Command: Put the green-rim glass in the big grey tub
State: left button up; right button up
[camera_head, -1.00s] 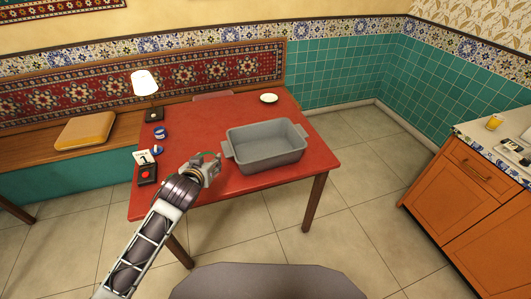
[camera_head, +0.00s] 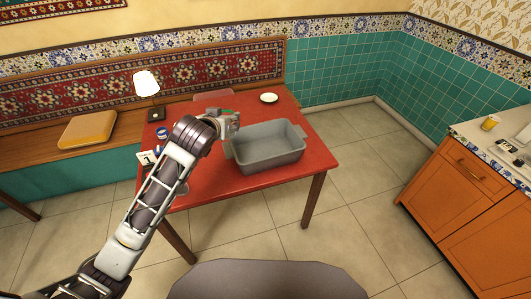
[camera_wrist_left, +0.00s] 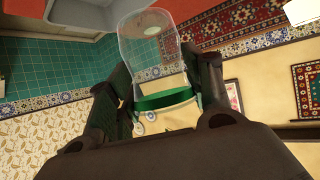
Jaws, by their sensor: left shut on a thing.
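My left gripper (camera_head: 231,121) is at the back left corner of the big grey tub (camera_head: 268,165), near its left handle in the head view. It is shut on the green-rim glass, a clear glass (camera_wrist_left: 150,45) with a green band (camera_wrist_left: 165,98), which shows between the fingers in the left wrist view. In the head view the glass is mostly hidden by the gripper. The tub stands on the red table, and its visible inside looks empty. My right gripper is not in view.
The red table (camera_head: 205,180) also bears a lamp (camera_head: 147,88) at the back left, a small white dish (camera_head: 269,97) at the back and a card (camera_head: 147,158) at the left. An orange cabinet (camera_head: 465,195) stands at the right.

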pick_arm(q)
jog(key=d+r+m+g+h+p, duration=0.1)
jog(key=d+r+m+h+p, duration=0.1)
jog(key=d+r, duration=0.45)
jog(key=d+r+m+h+p, duration=0.15)
jog(key=d+r, duration=0.25)
jog(key=d, duration=0.5)
jog(key=s+d+f+m+g+h+p, duration=0.1)
jog(key=s+d+f+m+g+h, duration=0.3)
jog(key=s+d+f, duration=0.4)
jog(key=d+f+m+h, duration=0.1)
jog(key=d+f+m, duration=0.1)
jog(key=d+f, duration=0.3)
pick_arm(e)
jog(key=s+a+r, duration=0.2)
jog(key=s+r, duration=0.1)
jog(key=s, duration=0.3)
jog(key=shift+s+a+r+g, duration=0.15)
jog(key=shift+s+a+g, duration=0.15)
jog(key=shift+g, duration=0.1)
pick_arm(q)
jog(key=shift+s+m+g+h, duration=0.15)
jog(key=shift+m+g+h, duration=0.1)
jog(key=shift+m+g, duration=0.1)
